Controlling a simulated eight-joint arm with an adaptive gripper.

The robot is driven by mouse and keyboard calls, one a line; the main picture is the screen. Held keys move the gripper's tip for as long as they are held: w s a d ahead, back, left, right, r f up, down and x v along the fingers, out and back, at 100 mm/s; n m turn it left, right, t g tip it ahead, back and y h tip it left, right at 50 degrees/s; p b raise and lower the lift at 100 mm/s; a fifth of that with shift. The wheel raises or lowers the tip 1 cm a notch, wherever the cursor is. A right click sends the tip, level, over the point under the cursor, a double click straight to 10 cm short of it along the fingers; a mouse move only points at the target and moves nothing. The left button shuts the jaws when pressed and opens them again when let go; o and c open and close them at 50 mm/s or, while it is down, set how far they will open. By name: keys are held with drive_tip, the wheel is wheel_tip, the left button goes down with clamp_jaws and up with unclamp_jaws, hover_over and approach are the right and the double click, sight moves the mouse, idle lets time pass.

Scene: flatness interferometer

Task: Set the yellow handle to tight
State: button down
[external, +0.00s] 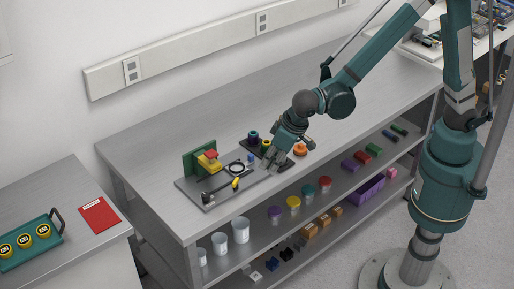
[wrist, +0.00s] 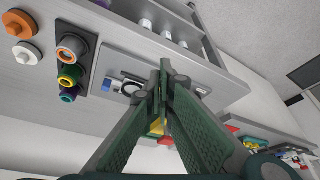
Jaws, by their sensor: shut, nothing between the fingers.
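The yellow handle (external: 236,184) is a small piece at the near side of a grey base plate (external: 255,179), close to a black rod-like part. Its exact setting is too small to read. In the wrist view the plate (wrist: 215,82) lies beyond my fingers, and I cannot make out the handle there. My gripper (external: 274,165) is at the plate's right end, apart from the handle and to its right. Its fingers are shut and empty, with the tips together in the wrist view (wrist: 163,76).
A yellow block with a red top (external: 208,161) stands by a green upright on the plate. A black ring (external: 237,168) lies beside it. A dark holder with coloured rings (wrist: 70,72) and an orange disc (wrist: 27,53) are close to my gripper. The bench's right part is clear.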

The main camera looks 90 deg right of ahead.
sight(235, 184)
drive_tip(key=shift+f, duration=0.15)
idle(0.3)
drive_tip(key=shift+x, duration=4.7)
drive_tip(key=shift+w+d+f, duration=0.1)
drive_tip(key=shift+w+f, duration=0.1)
drive_tip(key=shift+w, duration=0.05)
drive_tip(key=shift+w+d, duration=0.3)
drive_tip(key=shift+w, duration=0.55)
drive_tip(key=shift+w+d, duration=0.25)
drive_tip(key=shift+w, duration=0.6)
